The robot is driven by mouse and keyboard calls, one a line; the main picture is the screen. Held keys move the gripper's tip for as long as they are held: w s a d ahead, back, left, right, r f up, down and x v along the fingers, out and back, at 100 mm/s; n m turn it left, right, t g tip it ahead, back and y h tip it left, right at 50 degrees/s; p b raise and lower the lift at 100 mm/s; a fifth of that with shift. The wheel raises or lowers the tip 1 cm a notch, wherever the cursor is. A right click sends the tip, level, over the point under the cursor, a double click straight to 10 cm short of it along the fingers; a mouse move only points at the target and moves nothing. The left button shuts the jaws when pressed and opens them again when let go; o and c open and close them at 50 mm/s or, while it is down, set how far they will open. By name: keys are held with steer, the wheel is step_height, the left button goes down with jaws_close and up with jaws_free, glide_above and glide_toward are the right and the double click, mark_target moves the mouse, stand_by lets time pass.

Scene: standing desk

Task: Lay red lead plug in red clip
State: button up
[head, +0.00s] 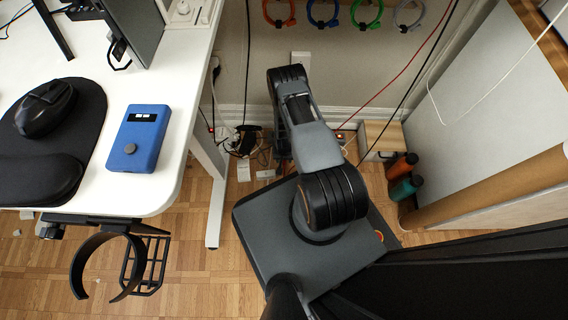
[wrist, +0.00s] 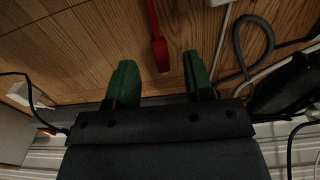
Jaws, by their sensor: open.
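The red lead plug (wrist: 160,54) shows in the wrist view, on the end of its red lead, over the wooden floor. It lies between the two green fingers of my gripper (wrist: 157,74), with a gap on both sides. My gripper is open and holds nothing. In the head view the fingers are hidden behind my arm, low near the wall. The red clip (head: 279,22) is on the wall at the top, leftmost in the row of clips, and looks empty. A red lead (head: 391,83) runs diagonally down the wall in the head view.
Blue (head: 322,23), green (head: 366,24) and grey (head: 408,25) clips hang right of the red one. A white desk (head: 190,62) stands left. Dark cables (head: 245,140) lie by the wall. A grey cable loop (wrist: 240,55) is right of the fingers. Bottles (head: 403,167) stand right.

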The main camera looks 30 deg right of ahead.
mark_target(284, 161)
steer(key=shift+f+b, duration=0.8)
steer(key=shift+f, duration=0.7)
steer(key=shift+c, duration=0.3)
jaws_close()
